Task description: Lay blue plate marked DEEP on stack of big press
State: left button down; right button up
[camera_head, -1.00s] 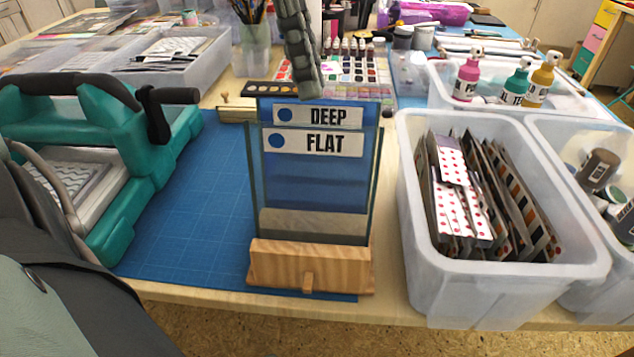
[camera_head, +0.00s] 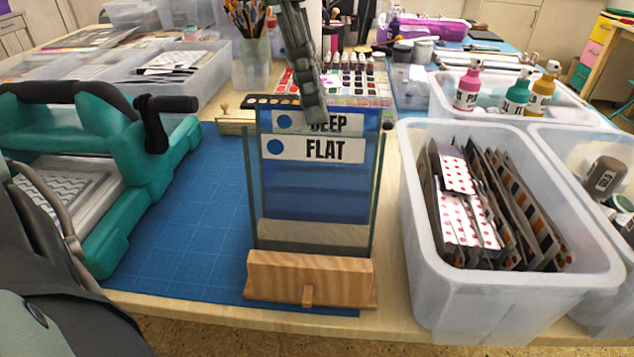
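The blue plate marked DEEP (camera_head: 285,122) stands upright in a wooden rack (camera_head: 310,278), behind the plate marked FLAT (camera_head: 318,150). Only its top strip and label show clearly. My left gripper (camera_head: 313,108) comes down from the top, seen edge-on, with its tip in front of the DEEP label. I cannot tell whether it touches the plate or how far its fingers are apart. The big teal press (camera_head: 150,165) stands at the left. Its stack (camera_head: 65,195), with a zigzag-patterned top, lies in its opening, partly hidden by the press and my arm. My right gripper is out of view.
A clear bin of patterned cards (camera_head: 440,290) stands right of the rack. A pen cup (camera_head: 252,65) and paint pans (camera_head: 350,90) are behind it. The blue mat (camera_head: 200,210) between press and rack is clear.

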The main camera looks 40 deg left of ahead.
pick_arm(q)
notch_tip(320, 180, up, 7)
jog(key=w+p, duration=0.1)
jog(key=p, duration=0.4)
jog(key=shift+a+r+p, duration=0.2)
jog(key=shift+a+p, duration=0.1)
jog(key=shift+a, duration=0.05)
jog(key=shift+f, duration=0.15)
jog(key=b+x, duration=0.2)
jog(key=a+b+x, duration=0.1)
jog(key=x, duration=0.1)
jog(key=s+b+x, duration=0.1)
jog(key=b+x, duration=0.1)
jog(key=x, duration=0.1)
jog(key=shift+a+f+b, duration=0.15)
jog(key=shift+f+b, duration=0.15)
jog(key=shift+b, duration=0.05)
jog(key=shift+r, duration=0.15)
